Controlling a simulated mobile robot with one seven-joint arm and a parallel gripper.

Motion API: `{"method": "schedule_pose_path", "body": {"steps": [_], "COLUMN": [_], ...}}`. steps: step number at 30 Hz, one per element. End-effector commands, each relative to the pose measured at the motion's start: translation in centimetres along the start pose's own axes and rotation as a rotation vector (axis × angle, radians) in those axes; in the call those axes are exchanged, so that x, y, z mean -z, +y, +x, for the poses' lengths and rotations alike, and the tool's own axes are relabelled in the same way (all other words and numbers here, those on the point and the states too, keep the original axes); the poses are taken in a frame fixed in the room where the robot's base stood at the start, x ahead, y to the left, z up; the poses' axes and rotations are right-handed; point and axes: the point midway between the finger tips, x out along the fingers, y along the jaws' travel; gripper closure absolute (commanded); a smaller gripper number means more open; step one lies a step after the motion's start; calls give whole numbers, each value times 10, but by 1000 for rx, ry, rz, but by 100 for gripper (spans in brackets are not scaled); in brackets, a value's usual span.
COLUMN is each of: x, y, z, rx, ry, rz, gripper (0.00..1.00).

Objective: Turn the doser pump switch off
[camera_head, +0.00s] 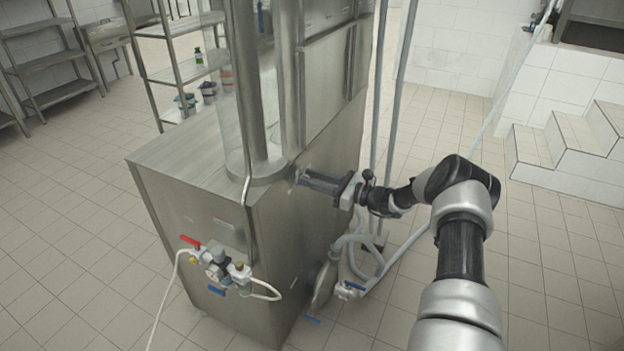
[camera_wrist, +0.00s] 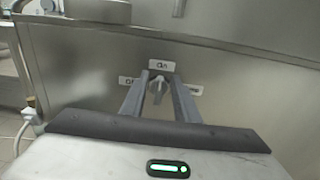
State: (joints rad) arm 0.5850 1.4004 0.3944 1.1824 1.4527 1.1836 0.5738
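The doser pump switch (camera_wrist: 158,86) is a small grey rotary knob on the steel side panel of the machine (camera_head: 215,215). In the wrist view a label (camera_wrist: 162,66) that seems to read "ON" sits above it, and two more labels, partly covered, sit to its left and right. The knob looks upright, toward the upper label. My gripper (camera_wrist: 159,82) points at the panel with its fingers apart on either side of the knob; contact cannot be told. In the head view my gripper (camera_head: 305,180) is at the machine's side, and the knob is hidden there.
Valves with a red handle (camera_head: 190,241) and hoses are on the machine's front. A pipe with a blue-handled valve (camera_head: 350,287) and grey hoses (camera_head: 365,255) lie below my arm. Tiled steps (camera_head: 570,140) stand at right. Open floor lies to the right.

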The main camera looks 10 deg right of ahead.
Motion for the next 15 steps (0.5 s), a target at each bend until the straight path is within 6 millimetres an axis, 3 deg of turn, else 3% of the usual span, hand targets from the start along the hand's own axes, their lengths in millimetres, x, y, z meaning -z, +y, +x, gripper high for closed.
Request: {"method": "schedule_pose_path", "body": {"steps": [6,11,15], "x": [0,0,0], "y": [0,0,0], "z": [0,0,0], "rx": [0,0,0], "ry": [0,0,0], "rz": [0,0,0], "gripper": [72,99,100]}}
